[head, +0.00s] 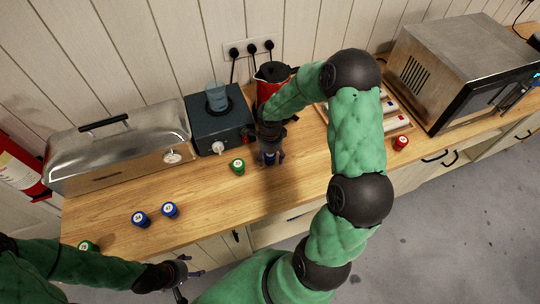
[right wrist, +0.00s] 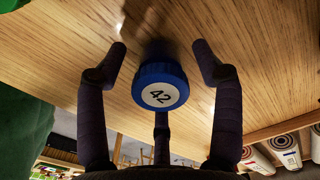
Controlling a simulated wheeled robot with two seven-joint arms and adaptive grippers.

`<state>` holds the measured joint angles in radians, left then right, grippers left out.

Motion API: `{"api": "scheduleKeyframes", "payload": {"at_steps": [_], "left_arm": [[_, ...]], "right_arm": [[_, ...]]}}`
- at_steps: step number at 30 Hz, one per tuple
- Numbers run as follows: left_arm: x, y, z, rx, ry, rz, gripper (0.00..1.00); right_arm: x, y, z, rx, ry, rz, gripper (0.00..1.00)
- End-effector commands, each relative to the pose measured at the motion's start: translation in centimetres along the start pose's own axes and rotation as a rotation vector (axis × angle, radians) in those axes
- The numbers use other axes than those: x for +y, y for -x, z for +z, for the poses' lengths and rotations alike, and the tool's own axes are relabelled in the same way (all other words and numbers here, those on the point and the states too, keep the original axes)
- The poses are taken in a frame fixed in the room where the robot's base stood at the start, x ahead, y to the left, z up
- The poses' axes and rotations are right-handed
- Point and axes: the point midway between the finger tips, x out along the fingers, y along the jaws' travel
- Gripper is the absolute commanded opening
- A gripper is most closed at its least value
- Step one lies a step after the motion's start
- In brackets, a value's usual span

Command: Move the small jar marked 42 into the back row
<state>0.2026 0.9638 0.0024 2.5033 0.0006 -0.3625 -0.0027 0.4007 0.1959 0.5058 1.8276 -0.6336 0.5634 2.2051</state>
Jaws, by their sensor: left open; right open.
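The small jar marked 42 (right wrist: 160,86) has a blue lid with a white label and stands on the wooden counter in the right wrist view. My right gripper (right wrist: 160,70) is open, with fingers on either side of the jar and visible gaps between. In the head view this gripper (head: 270,152) points down at the counter, left of the wooden tray, and mostly hides the jar. The wooden tray (head: 408,127) holds several pale items, partly hidden by my right arm. My left gripper (head: 183,278) is open and empty in front of the counter.
A green-lidded jar (head: 238,166) stands just left of my right gripper. Two blue-lidded jars (head: 140,218) (head: 170,210) and a green one (head: 87,246) are further left. A red-lidded jar (head: 400,142) is near the tray. A hot plate (head: 220,120), red kettle (head: 272,72) and microwave (head: 465,65) stand behind.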

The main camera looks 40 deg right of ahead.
Motion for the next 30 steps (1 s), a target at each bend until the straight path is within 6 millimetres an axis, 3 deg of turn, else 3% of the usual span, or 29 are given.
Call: {"api": "scheduleKeyframes", "payload": {"at_steps": [7,21,30], "left_arm": [[0.2,0.5,0.0,0.0,0.0,0.0,0.67],[0.4,1.1,0.0,0.0,0.0,0.0,0.67],[0.4,1.2,0.0,0.0,0.0,0.0,0.67]], "right_arm": [[-0.1,1.2,0.0,0.0,0.0,-0.003,0.67],[-0.1,10.1,0.0,-0.001,0.001,-0.004,0.67],[0.0,12.2,0.0,0.0,0.0,0.0,0.67]]}}
